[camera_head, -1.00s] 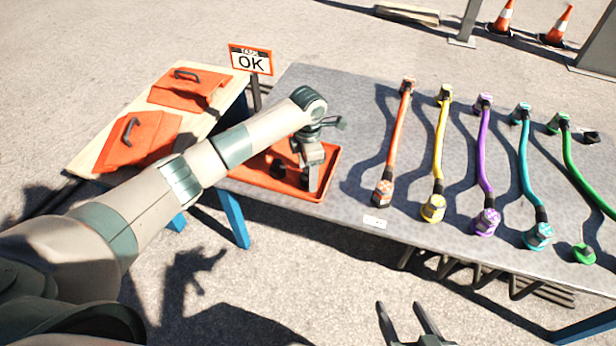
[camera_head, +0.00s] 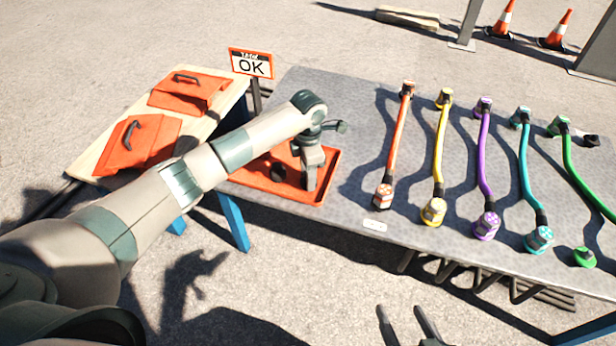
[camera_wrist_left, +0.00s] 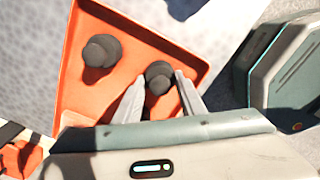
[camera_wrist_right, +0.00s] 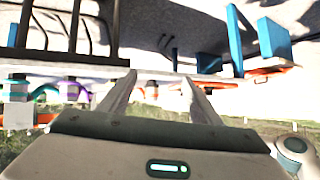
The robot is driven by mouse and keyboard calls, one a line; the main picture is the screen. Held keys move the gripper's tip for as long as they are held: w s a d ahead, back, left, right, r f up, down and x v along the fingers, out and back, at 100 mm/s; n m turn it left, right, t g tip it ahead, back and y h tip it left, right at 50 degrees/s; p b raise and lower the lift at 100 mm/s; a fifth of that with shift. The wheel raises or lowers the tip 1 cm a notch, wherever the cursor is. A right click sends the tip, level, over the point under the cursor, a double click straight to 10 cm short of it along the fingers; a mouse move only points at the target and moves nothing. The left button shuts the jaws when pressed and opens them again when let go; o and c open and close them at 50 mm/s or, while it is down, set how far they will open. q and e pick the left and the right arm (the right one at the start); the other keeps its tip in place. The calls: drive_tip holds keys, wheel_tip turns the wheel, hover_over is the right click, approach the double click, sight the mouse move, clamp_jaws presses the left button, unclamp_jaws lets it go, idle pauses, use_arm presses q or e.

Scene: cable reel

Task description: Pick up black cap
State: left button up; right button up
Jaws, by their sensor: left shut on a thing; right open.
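Two black caps show in the orange tray in the left wrist view. One black cap (camera_wrist_left: 158,76) is between the fingers of my left gripper (camera_wrist_left: 160,90), which is shut on it. The other black cap (camera_wrist_left: 101,50) stands apart, in the tray's upper-left part; it also shows in the head view (camera_head: 278,172). The orange tray (camera_head: 318,197) sits on the grey table's left end. In the head view my left gripper (camera_head: 310,186) points down into the tray and hides the held cap. My right gripper (camera_head: 408,322) is open and empty in front of the table.
Orange, yellow, purple, teal and green cables (camera_head: 484,150) lie on the grey table (camera_head: 350,110). Another dark piece (camera_head: 591,140) is at its right. A wooden board (camera_head: 100,170) holds two orange handled covers (camera_head: 140,142).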

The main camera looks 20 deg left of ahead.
use_arm(q)
drive_tip(key=shift+r, duration=0.6)
drive_tip(key=shift+c, duration=0.2)
drive_tip(key=r, duration=0.3)
drive_tip(key=shift+w+d+r, duration=0.2)
drive_tip(key=shift+d, duration=0.1)
drive_tip(key=w+d+r, duration=0.5)
drive_tip(key=d+r, duration=0.1)
drive_tip(key=d, duration=0.3)
drive_tip(key=shift+w+d+r, duration=0.15)
drive_tip(key=shift+w+r, duration=0.05)
drive_tip(key=shift+w, duration=0.2)
